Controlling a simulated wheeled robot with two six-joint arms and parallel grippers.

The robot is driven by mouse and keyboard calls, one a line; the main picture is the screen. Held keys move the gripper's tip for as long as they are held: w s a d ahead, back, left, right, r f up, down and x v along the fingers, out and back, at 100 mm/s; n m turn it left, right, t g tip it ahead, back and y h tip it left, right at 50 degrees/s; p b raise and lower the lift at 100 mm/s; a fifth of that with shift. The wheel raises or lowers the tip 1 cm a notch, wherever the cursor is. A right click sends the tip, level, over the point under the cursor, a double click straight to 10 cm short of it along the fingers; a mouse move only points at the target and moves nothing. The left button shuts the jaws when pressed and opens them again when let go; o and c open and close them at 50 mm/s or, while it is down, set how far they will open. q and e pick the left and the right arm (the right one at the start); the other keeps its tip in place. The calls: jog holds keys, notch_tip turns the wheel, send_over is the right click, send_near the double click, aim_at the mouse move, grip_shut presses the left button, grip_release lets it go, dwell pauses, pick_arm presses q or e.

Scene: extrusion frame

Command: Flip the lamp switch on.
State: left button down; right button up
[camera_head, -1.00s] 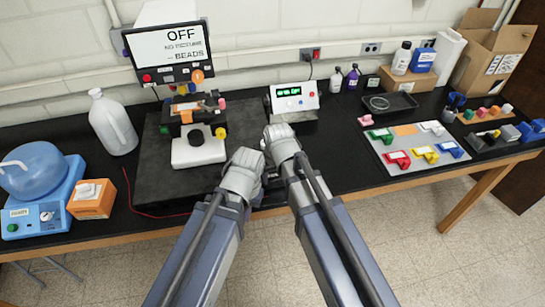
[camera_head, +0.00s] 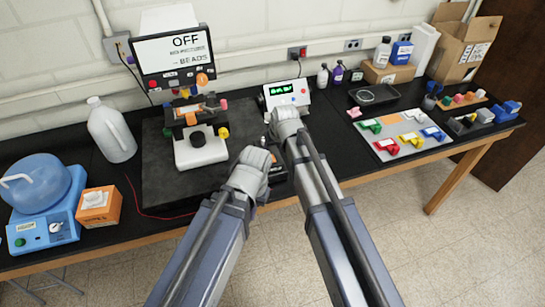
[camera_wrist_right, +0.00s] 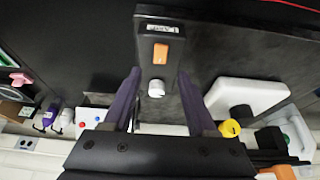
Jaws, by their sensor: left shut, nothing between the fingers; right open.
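A dark box (camera_wrist_right: 153,75) with an orange rocker switch (camera_wrist_right: 161,53), a white knob and a small label lies in the right wrist view. In the head view this box (camera_head: 278,174) is mostly hidden beside my left gripper. My right gripper (camera_wrist_right: 159,76) is open; its two dark fingers stand apart with the knob and box seen between them, nothing held. In the head view the right gripper (camera_head: 285,118) is over the bench before the power supply. My left gripper (camera_head: 254,160) is lower, shut and empty; its fingertips are hidden.
A microscope (camera_head: 200,150) stands on a dark slab left of my grippers. A power supply (camera_head: 287,94) with a green display is behind the right gripper. A parts tray (camera_head: 408,137) lies to the right; a jug (camera_head: 112,130) and orange box (camera_head: 100,207) are at left.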

aim_at(271, 156)
jog(key=b+x, duration=0.4)
jog(key=x, duration=0.2)
jog(key=shift+b, duration=0.3)
jog(key=shift+r, duration=0.1)
grip_shut()
